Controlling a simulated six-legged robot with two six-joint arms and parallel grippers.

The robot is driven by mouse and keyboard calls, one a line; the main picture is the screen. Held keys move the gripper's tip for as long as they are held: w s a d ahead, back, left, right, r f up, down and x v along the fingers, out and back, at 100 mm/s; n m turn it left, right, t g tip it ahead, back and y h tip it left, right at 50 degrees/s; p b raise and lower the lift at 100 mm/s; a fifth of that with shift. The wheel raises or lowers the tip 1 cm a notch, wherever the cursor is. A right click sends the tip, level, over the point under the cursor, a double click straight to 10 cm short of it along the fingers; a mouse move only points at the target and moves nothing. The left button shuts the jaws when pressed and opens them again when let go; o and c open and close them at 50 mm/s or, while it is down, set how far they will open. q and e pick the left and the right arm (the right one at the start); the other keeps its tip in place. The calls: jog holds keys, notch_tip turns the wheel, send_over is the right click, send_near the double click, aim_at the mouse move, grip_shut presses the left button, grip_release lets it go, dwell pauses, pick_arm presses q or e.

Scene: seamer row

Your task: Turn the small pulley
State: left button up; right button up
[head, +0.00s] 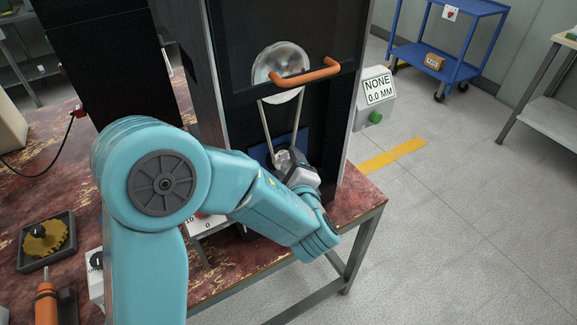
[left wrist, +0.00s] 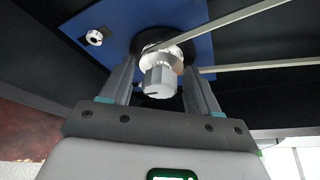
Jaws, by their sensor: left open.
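The small pulley (left wrist: 176,52) is a pale metal wheel with a belt (left wrist: 245,67) round it, in front of a blue plate (left wrist: 199,20). A silver faceted knob (left wrist: 158,82) sticks out from it towards my left gripper. My left gripper (left wrist: 160,78) is open, one finger on each side of the knob; I cannot tell whether either finger touches it. In the head view, my left gripper (head: 288,160) reaches into the dark machine at the belt's lower end, hiding most of the small pulley. The belt runs up to a large silver pulley (head: 274,58). My right gripper is not in view.
An orange handle (head: 318,73) crosses in front of the large pulley. A grey box (head: 372,98) with a green button reads NONE 0.0 MM. A tray with a yellow gear (head: 45,238) lies on the worn red bench (head: 255,268). Open floor lies to the right.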

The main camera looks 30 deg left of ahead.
pick_arm(q)
jog(key=c, duration=0.8)
jog(key=shift+o, duration=0.2)
jog(key=m+g+p, duration=0.2)
jog(key=m+p, duration=0.1)
jog(key=shift+r+m, duration=0.25)
jog(key=shift+m, duration=0.05)
jog(key=m+g+p, duration=0.1)
jog(key=m+p, duration=0.1)
jog(key=m+g+y+p, duration=0.1)
jog(key=m+g+p, duration=0.1)
jog(key=p, duration=0.1)
jog(key=shift+w+y, duration=0.1)
jog(key=shift+y, duration=0.2)
jog(key=m+g+y+p, duration=0.1)
jog(key=m+g+p, duration=0.1)
jog(key=m+p, duration=0.1)
jog(key=shift+d, duration=0.1)
jog(key=shift+f+m+g+y+p, duration=0.2)
jog(key=shift+m+g+y+p, duration=0.7)
jog(key=shift+m, duration=0.8)
jog(key=shift+p, duration=0.3)
